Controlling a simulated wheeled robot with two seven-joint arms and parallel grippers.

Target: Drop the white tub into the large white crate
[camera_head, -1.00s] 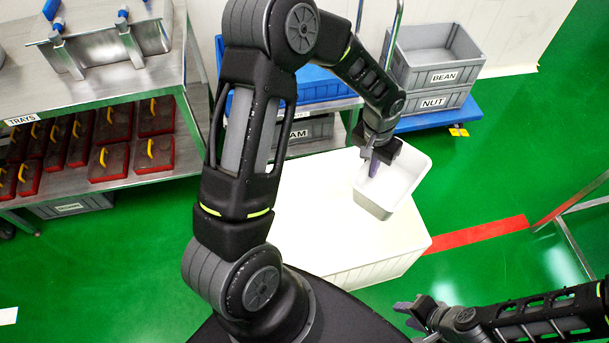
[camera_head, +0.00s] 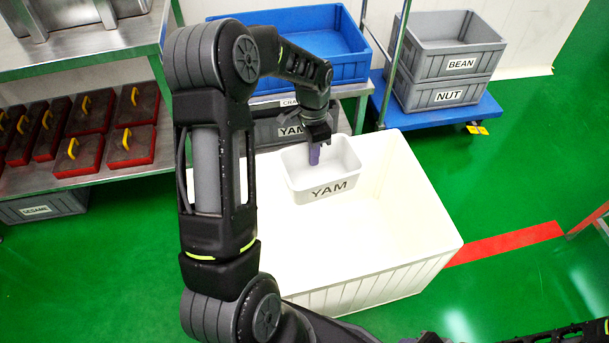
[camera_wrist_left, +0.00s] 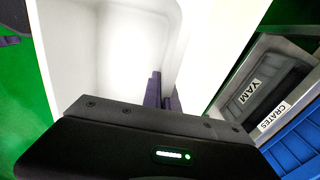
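The white tub (camera_head: 322,190), labelled YAM, is roughly upright within the outline of the large white crate (camera_head: 420,268), at its far side. I cannot tell how far its base is above the crate floor. My left gripper (camera_head: 314,156) is shut on the tub's far wall, with one purple finger showing inside the tub. The left wrist view shows the fingers (camera_wrist_left: 162,92) at the rim of the tub (camera_wrist_left: 100,50), whose inside looks empty. Only a bit of my right gripper (camera_head: 425,338) shows at the bottom edge, too little to read.
Behind the crate, a table holds a blue crate (camera_head: 318,43), with a grey YAM bin (camera_head: 268,130) below. Grey BEAN (camera_head: 440,62) and NUT (camera_head: 425,97) bins stand on a blue trolley (camera_head: 470,112). A metal shelf with red trays (camera_head: 92,112) is at left. Green floor is clear at right.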

